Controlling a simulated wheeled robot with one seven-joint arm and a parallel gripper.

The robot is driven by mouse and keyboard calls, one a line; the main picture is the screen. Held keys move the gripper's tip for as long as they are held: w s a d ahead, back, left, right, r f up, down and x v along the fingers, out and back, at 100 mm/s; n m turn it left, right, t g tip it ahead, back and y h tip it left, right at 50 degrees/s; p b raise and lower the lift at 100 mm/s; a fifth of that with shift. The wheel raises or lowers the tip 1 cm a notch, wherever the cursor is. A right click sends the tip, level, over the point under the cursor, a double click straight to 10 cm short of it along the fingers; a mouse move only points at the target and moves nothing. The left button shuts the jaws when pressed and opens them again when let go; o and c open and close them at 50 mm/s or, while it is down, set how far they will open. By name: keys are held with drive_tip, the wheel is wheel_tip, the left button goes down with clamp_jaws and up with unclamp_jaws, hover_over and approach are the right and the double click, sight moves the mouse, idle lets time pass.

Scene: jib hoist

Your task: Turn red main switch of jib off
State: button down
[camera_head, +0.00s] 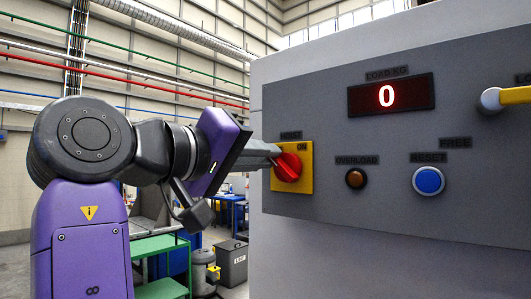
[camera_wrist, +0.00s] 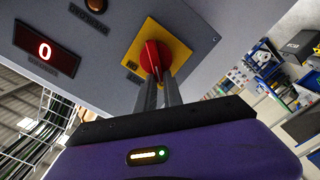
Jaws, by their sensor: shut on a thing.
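The red main switch (camera_head: 287,167) is a rotary knob on a yellow plate (camera_head: 306,181) at the left of the grey panel. "HOIST" is printed above the plate and "ON" at its upper right. In the wrist view the red knob (camera_wrist: 154,58) sits on its yellow plate (camera_wrist: 178,50) at the fingertips. My gripper (camera_head: 274,158) reaches in from the left and is shut on the knob. The fingers also show in the wrist view (camera_wrist: 158,85), and they cover part of the knob's near side.
The panel (camera_head: 390,205) carries a lit display (camera_head: 390,95) reading 0, an amber overload lamp (camera_head: 356,179), a blue reset button (camera_head: 429,181) and a yellow-ended lever (camera_head: 505,97) at the right edge. A green bench (camera_head: 160,245) stands behind my arm on the left.

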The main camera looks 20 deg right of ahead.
drive_tip(key=shift+w+a+f+n, duration=0.1)
drive_tip(key=shift+f+n, duration=0.2)
drive_tip(key=shift+n, duration=1.05)
drive_tip(key=shift+w+a+f+n, duration=0.15)
drive_tip(key=shift+f+n, duration=0.1)
drive_tip(key=shift+n, duration=1.15)
drive_tip(key=shift+w+f+n, duration=0.1)
drive_tip(key=shift+f+n, duration=0.2)
drive_tip(key=shift+n, duration=1.05)
drive_tip(key=c, duration=1.5)
unclamp_jaws()
drive_tip(key=shift+f, duration=0.1)
drive_tip(key=b+v, duration=0.2)
drive_tip(key=v, duration=0.6)
drive_tip(key=shift+b, duration=0.35)
